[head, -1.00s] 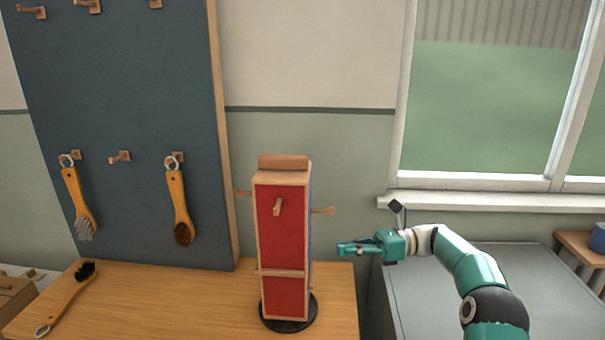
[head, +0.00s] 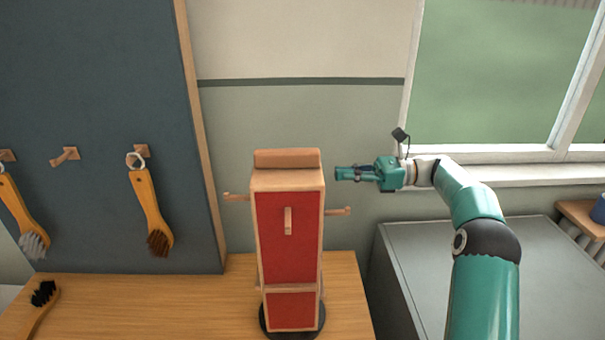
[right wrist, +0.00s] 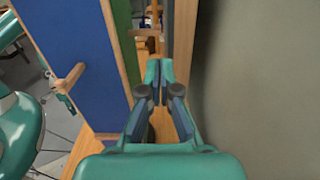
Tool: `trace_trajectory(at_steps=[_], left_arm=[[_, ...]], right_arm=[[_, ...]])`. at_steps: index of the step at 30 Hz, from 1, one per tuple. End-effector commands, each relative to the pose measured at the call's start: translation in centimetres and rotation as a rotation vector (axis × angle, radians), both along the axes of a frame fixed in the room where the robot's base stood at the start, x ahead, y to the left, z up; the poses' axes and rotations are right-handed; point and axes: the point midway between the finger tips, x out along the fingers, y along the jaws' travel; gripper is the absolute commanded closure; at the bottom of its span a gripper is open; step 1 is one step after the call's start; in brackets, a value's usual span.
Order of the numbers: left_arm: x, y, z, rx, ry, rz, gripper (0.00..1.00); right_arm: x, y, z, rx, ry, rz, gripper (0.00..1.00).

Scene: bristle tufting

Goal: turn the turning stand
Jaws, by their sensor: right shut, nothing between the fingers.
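The turning stand (head: 289,240) stands upright on a round black base (head: 264,322) on the wooden table. Its red face with a wooden peg (head: 288,221) faces the head camera. Other pegs stick out at its left (head: 236,197) and right (head: 338,211). In the right wrist view its blue face (right wrist: 70,35) with a peg (right wrist: 68,79) and a green face (right wrist: 122,40) show. My right gripper (head: 337,174) is shut and empty. In the head view it appears just right of the stand's top, above the right peg. Contact cannot be told.
A dark peg board (head: 95,90) with hanging brushes (head: 150,210) stands at the left. Another brush (head: 38,305) lies on the table (head: 200,300). A wall is behind the stand. A grey cabinet (head: 530,260) stands at the right, under the window.

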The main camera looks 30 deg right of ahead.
Motion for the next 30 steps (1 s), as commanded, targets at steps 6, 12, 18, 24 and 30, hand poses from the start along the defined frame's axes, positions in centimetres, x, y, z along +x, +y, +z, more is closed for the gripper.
trace_trajectory(at_steps=[6,12,18,24,30], left_arm=[[0.0,0.0,0.4,0.000,-0.001,0.000,0.40],[0.0,0.0,1.0,0.000,-0.001,0.000,0.40],[0.0,0.0,1.2,0.000,-0.001,0.000,0.40],[0.0,0.0,1.2,0.000,-0.001,0.000,0.40],[0.0,0.0,1.2,0.000,-0.001,0.000,0.40]], right_arm=[[2.5,4.1,0.2,0.000,0.000,0.004,1.00],[4.1,6.8,0.1,0.001,0.001,0.004,1.00],[5.0,8.1,0.0,-0.001,-0.001,0.002,1.00],[5.1,8.3,0.0,-0.001,0.001,0.002,1.00],[5.2,8.1,0.0,-0.001,0.001,0.005,1.00]])
